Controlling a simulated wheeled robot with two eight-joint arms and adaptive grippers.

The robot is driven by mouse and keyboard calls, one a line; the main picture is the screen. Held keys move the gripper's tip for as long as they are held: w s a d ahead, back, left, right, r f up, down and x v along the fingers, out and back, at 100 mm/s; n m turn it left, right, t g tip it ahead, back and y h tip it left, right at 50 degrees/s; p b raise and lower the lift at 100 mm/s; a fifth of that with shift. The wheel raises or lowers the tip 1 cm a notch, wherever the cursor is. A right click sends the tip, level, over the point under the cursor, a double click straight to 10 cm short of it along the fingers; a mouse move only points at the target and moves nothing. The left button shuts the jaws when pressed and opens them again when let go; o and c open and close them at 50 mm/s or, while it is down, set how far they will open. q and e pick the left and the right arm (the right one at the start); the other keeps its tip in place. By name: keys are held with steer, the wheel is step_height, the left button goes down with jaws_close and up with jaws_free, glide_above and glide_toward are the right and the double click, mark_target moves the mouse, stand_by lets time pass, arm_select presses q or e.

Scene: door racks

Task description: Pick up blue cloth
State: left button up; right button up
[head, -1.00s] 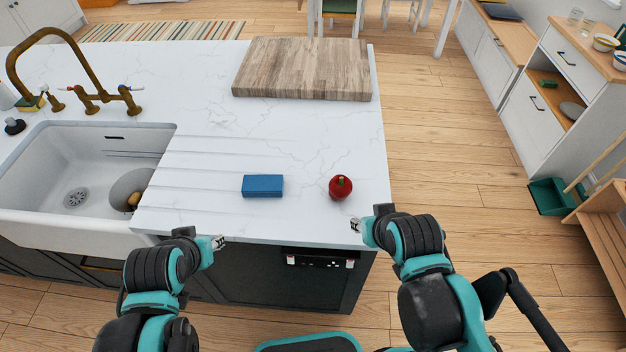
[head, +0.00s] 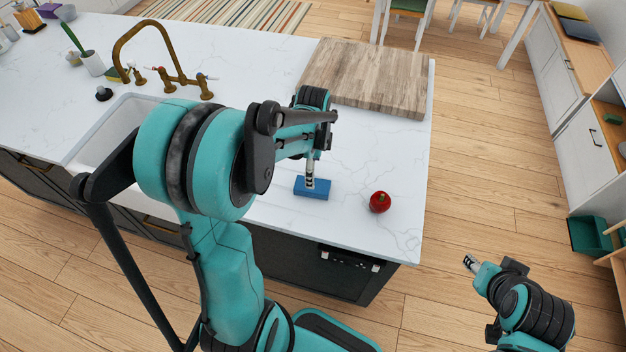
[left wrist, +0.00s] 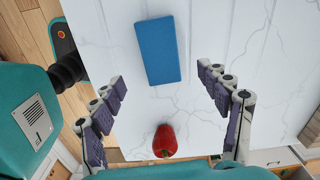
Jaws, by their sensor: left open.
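The blue cloth is a flat, block-shaped blue piece (head: 313,191) lying on the white marble counter. It also shows in the left wrist view (left wrist: 158,50), between and beyond the fingertips. My left gripper (head: 310,180) points down just over the cloth's back edge in the head view. In the left wrist view its fingers (left wrist: 165,92) are spread wide with nothing between them, and the cloth is apart from them. My right gripper (head: 471,262) is off the counter's right side, away from the cloth; its fingers are too small to tell open or shut.
A red apple-like fruit (head: 380,202) stands on the counter to the right of the cloth; it also shows in the left wrist view (left wrist: 165,141). A wooden board (head: 368,75) lies behind. The sink (head: 108,128) and brass faucet (head: 150,62) are at the left.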

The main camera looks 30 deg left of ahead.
arm_select(q)
steer(key=shift+a+f, duration=0.15)
steer(key=shift+f, duration=0.2)
step_height(320, 180, down, 8)
steer(key=shift+r+b, duration=0.25)
steer(key=shift+b, duration=0.8)
steer(key=shift+r, duration=0.1)
steer(key=c, duration=1.2)
